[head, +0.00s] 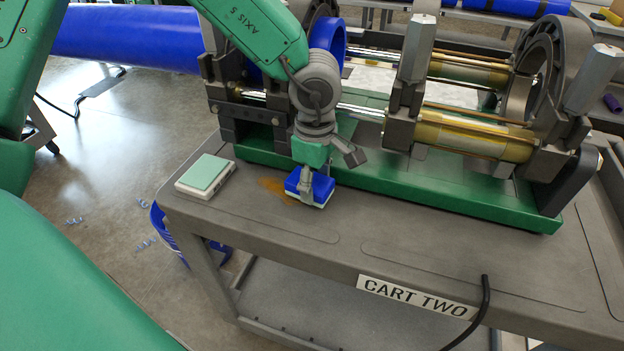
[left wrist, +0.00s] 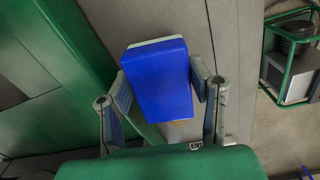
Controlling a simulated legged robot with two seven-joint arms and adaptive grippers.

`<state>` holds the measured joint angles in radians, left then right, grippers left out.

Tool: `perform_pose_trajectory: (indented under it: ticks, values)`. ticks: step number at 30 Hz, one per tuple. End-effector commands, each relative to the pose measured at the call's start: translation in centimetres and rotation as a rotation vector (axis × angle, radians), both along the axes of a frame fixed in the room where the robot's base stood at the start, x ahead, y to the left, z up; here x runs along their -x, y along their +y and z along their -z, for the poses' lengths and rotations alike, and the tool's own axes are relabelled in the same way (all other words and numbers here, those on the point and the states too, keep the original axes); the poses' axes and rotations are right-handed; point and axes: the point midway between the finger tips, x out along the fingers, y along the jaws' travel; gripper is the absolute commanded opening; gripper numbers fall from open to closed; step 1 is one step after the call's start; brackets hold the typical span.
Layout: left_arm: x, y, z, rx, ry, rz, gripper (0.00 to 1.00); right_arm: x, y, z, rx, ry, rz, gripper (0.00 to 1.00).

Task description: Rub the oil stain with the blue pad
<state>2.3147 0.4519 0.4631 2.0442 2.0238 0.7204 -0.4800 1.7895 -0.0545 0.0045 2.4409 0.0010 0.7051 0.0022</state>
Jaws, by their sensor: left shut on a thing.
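The blue pad (head: 311,186) is a blue block with a pale layer on its underside. My left gripper (head: 309,182) is shut on it, low over the cart top at the stain's right edge; I cannot tell whether the pad touches the surface. The left wrist view shows the pad (left wrist: 160,80) between the two fingers of the gripper (left wrist: 160,88). The oil stain (head: 273,188) is a brown-orange patch on the grey cart top, partly hidden by the pad. My right gripper is not in view.
A white block with a pale green top (head: 205,174) lies on the cart left of the stain. The green-based fusion machine (head: 440,185) stands close behind the pad. The cart's front edge (head: 300,245) is near. A black cable (head: 483,310) hangs over it at right.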

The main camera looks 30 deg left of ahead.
Motion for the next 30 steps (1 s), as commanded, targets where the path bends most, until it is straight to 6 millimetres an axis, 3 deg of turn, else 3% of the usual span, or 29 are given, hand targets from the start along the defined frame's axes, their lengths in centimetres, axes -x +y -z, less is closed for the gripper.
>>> perform_pose_trajectory:
  ticks: [13,24,30]
  values:
    - [0.0,0.6,0.8,0.005,0.001,-0.003,0.18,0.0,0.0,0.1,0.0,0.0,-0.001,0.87]
    - [0.7,3.3,0.3,0.003,0.001,-0.004,0.18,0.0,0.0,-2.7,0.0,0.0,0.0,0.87]
    - [1.0,4.3,0.5,0.004,0.001,-0.003,0.18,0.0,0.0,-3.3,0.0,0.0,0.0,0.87]
